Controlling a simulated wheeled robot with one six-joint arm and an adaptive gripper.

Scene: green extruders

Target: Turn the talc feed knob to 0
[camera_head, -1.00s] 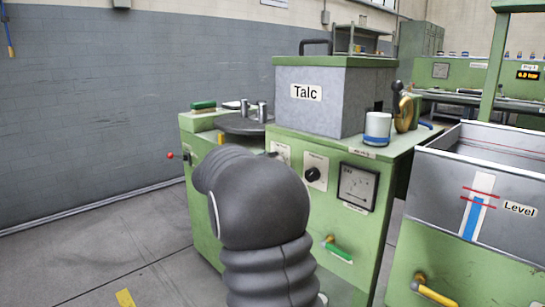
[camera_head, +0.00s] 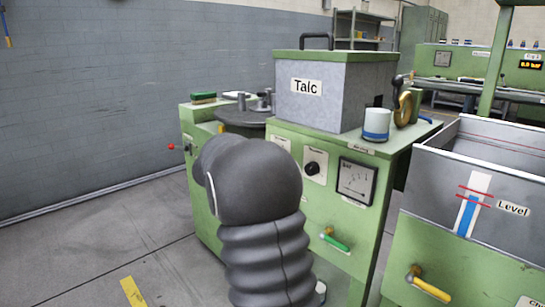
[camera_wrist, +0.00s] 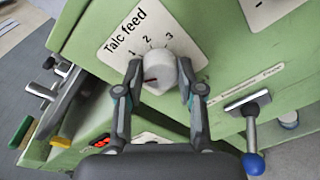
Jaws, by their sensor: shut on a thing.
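The talc feed knob (camera_wrist: 160,73) is a pale grey round knob on a white plate (camera_wrist: 122,42) reading "Talc feed" with the numbers 1, 2 and 3, in the wrist view. A red mark shows on the left of its face, below the 1; a 0 is not visible. My gripper (camera_wrist: 159,80) has one finger on each side of the knob and is shut on it. In the head view my dark arm hides the gripper and the knob. The green machine (camera_head: 345,215) carries a grey box labelled "Talc" (camera_head: 306,87).
Right of the knob in the wrist view is a lever with a blue ball end (camera_wrist: 253,164). In the head view a black knob (camera_head: 313,168), a gauge (camera_head: 355,180) and a green-handled lever (camera_head: 335,240) sit on the front. A level tank (camera_head: 490,190) stands right; floor is free at left.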

